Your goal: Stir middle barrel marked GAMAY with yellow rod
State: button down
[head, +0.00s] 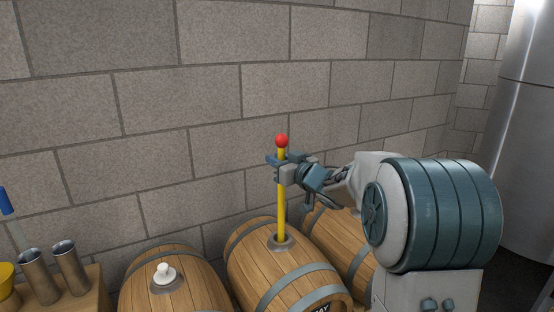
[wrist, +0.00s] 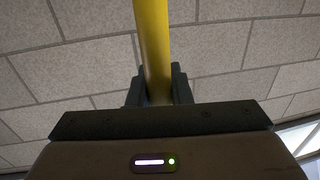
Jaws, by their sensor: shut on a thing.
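The yellow rod (head: 282,205) with a red ball on top stands almost upright. Its lower end goes into the bung hole on top of the middle barrel (head: 257,262), so its tip is hidden. Only part of the lettering on this barrel's front end shows, at the bottom edge of the head view. My gripper (head: 281,165) is shut on the rod just below the red ball. In the wrist view the rod (wrist: 153,45) passes between the fingers (wrist: 158,88).
The left barrel (head: 190,285) has a white bung (head: 165,273) in its top. The right barrel (head: 340,238) is partly behind my arm. Two metal cups (head: 71,268) stand on a wooden surface at far left. A block wall (head: 200,90) rises close behind; a steel tank (head: 525,140) stands at right.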

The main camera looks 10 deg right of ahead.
jog(key=b, duration=0.4)
send_over(283, 203)
jog(key=x, duration=0.3)
jog(key=shift+s+d+f, duration=0.1)
jog(key=shift+d+f, duration=0.05)
jog(key=shift+f, duration=2.5)
jog(key=shift+f+b, duration=2.35)
jog(key=shift+f, duration=1.15)
